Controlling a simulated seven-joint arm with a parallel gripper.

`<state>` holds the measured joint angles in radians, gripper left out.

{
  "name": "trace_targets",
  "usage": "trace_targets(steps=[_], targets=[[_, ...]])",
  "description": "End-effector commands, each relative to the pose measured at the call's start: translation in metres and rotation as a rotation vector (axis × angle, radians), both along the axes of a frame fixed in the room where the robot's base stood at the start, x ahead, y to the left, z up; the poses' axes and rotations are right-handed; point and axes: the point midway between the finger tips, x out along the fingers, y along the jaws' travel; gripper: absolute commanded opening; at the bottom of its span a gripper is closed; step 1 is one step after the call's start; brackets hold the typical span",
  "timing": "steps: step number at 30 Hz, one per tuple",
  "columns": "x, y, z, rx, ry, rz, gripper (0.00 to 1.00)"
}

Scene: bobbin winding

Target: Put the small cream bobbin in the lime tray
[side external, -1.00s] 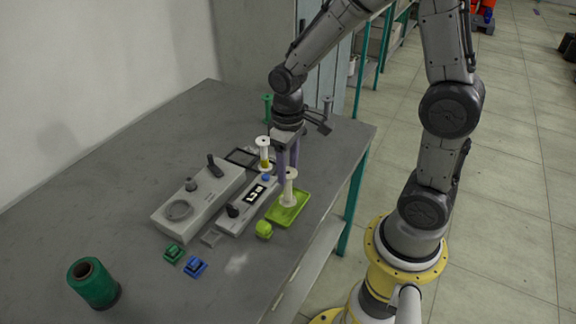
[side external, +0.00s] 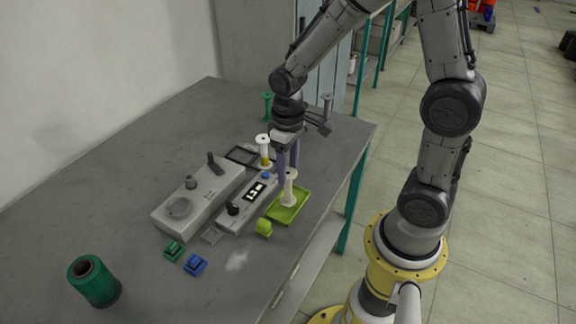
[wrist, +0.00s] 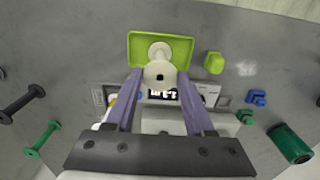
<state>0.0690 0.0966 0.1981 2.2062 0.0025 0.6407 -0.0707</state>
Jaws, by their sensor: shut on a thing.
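The small cream bobbin (side external: 289,188) stands upright at the lime tray (side external: 302,207), its lower flange over or on the tray's floor; I cannot tell whether it touches. In the wrist view the bobbin (wrist: 160,74) shows flange-on, overlapping the near edge of the lime tray (wrist: 184,48). My gripper (side external: 288,172) points down with its purple fingers on either side of the bobbin's upper part. In the wrist view my gripper (wrist: 160,80) is shut on the bobbin between its fingertips.
A white and yellow bobbin (side external: 263,150) stands by the grey winder with a display (side external: 249,200). A lime block (side external: 264,228), green block (side external: 173,250) and blue block (side external: 195,265) lie nearer the front. A green thread cone (side external: 94,282) stands at front left.

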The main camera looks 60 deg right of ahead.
Motion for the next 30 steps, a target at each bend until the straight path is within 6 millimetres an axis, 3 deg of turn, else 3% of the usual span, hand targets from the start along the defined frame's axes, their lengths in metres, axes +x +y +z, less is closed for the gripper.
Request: trace_targets(steps=[30], targets=[[0.000, 0.000, -0.011, 0.000, -0.001, 0.000, 0.17]])
